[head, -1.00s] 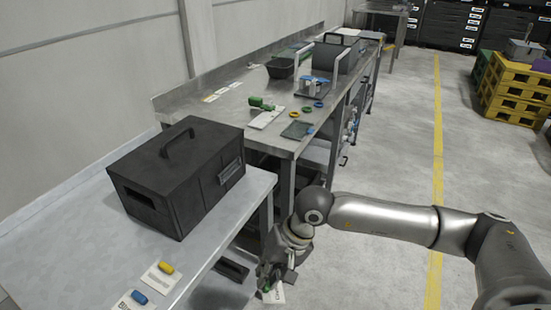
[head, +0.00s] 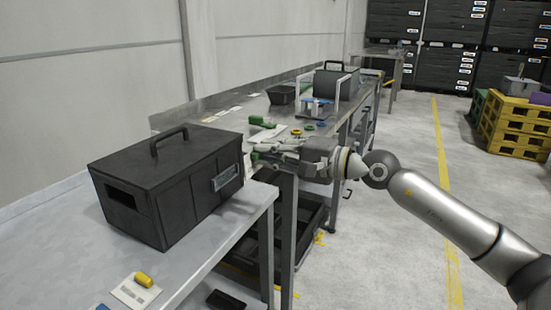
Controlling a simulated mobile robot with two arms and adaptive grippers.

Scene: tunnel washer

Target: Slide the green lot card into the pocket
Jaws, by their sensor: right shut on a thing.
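My right gripper (head: 262,154) points left, with its fingers just to the right of the black box (head: 140,205). It is shut, and a small green piece (head: 255,157) shows at its fingertips; I take it to be the green lot card's clip or edge, with the rest of the card hidden. A metal-framed pocket (head: 227,178) sits on the box's right-hand face, below and left of the fingertips. A gap seems to separate gripper and pocket, but depth is hard to judge. My left gripper is not in view.
A near table (head: 75,240) holds the box and a white card with a yellow piece (head: 142,280). The far bench (head: 240,110) behind my gripper carries a green piece (head: 262,121), a black bin (head: 281,94) and rings. Open floor lies to the right.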

